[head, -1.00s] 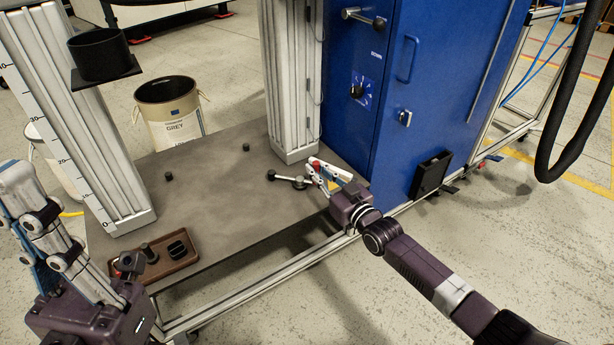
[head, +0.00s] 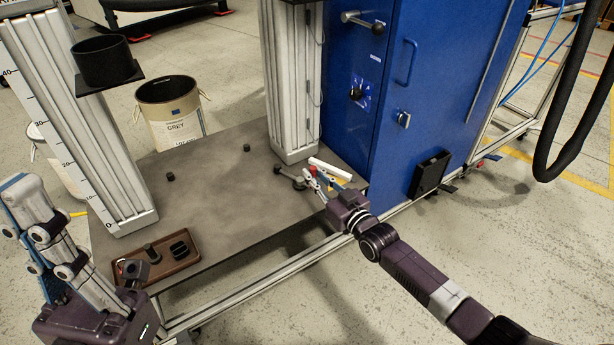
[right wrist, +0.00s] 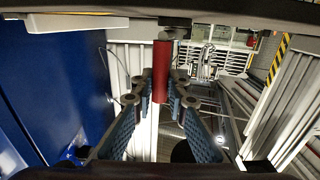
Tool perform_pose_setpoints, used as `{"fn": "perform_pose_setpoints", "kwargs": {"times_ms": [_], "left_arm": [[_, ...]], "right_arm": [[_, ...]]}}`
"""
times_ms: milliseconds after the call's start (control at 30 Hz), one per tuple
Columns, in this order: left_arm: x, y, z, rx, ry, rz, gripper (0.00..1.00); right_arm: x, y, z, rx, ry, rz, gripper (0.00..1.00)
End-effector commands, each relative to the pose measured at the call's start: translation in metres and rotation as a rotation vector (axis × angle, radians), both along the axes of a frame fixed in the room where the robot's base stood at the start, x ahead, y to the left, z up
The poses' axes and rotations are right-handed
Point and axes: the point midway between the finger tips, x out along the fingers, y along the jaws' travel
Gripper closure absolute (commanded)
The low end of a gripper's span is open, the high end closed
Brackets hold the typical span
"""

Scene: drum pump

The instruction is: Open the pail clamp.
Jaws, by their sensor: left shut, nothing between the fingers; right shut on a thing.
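The pail clamp (head: 291,179) sits on the grey platform at the foot of the right column. It has a dark arm and a red handle, and is partly hidden by my right gripper (head: 320,180). In the right wrist view the red handle (right wrist: 161,68) stands upright between the fingers of my right gripper (right wrist: 160,98), which is shut on it. My left gripper (head: 35,215) is shut and empty at the far left, away from the clamp.
The blue cabinet (head: 440,75) stands close to the right of my right gripper. The right column (head: 293,85) rises just behind the clamp. A brown tray (head: 178,265) lies at the platform's front left. A pail marked GREY (head: 172,115) stands behind the platform (head: 220,210).

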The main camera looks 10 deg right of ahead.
Motion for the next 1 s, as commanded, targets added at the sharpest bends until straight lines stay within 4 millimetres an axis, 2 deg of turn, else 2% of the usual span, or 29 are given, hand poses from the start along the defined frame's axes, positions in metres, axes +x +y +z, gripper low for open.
{"fn": "perform_pose_setpoints", "kwargs": {"times_ms": [67, 367, 1000], "left_arm": [[-0.0007, 0.0003, 0.0032, -0.001, 0.0, 0.0, 1.0], [-0.0004, 0.0006, -0.0017, -0.001, 0.018, 0.0, 1.0], [-0.0011, 0.0005, 0.0077, -0.001, 0.009, 0.0, 1.0]], "right_arm": [[-0.0025, 0.006, 0.0012, 0.003, 0.001, 0.005, 0.98], [-0.0028, 0.0056, 0.0005, 0.001, -0.001, 0.004, 0.98], [-0.0062, 0.0116, 0.0007, 0.002, 0.0, 0.004, 0.98]]}}
